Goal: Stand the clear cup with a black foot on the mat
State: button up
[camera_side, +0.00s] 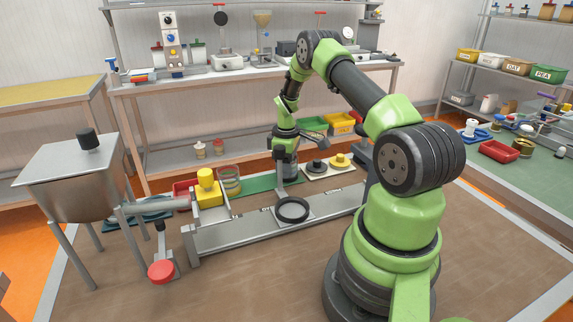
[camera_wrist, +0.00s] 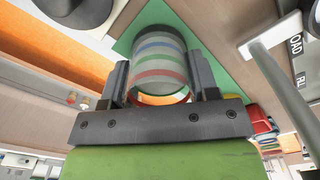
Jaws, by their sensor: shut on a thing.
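The clear cup (camera_side: 291,171) hangs below my gripper (camera_side: 287,151), upright in the side view, at the green mat (camera_side: 258,185). In the wrist view my gripper (camera_wrist: 160,82) has a finger on either side of the cup (camera_wrist: 160,60) and is shut on it. Blue, green and red bands show on or through the cup's wall there; I cannot tell which. The green mat (camera_wrist: 215,62) lies behind the cup in that view.
A striped coil-like cylinder (camera_side: 229,180) and a yellow-topped unit (camera_side: 207,188) stand left of the cup. A board with black and yellow knobbed discs (camera_side: 340,161) lies to the right. A black ring (camera_side: 293,210) sits on a plate in front, over a grey rail (camera_side: 240,235).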

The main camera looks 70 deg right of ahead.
jog(key=o, duration=1.4)
jog(key=shift+r, duration=0.15)
notch_tip(320, 180, up, 7)
dwell(0.6)
